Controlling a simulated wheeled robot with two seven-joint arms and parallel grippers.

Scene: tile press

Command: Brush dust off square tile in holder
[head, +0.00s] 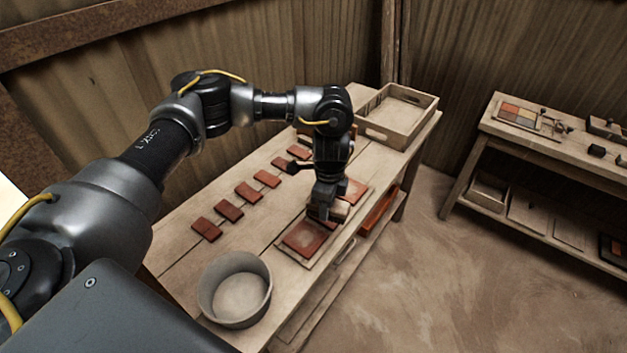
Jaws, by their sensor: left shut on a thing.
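A red square tile (304,237) lies in a flat wooden holder (281,244) near the front edge of the workbench. My left gripper (327,198) points down just beyond the tile, over the holder's far side. It is shut on a small brush (338,212), whose pale block shows under the fingers. The bristles are hidden, and I cannot tell whether they touch the tile. Another red piece (356,190) lies just behind the gripper, partly covered by it. My right gripper is not in view.
Several red tiles (248,193) lie in a row along the bench (185,262). A round grey tub (234,290) stands at the near end, a wooden crate (398,112) at the far end. A second table (555,143) stands right, across open floor.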

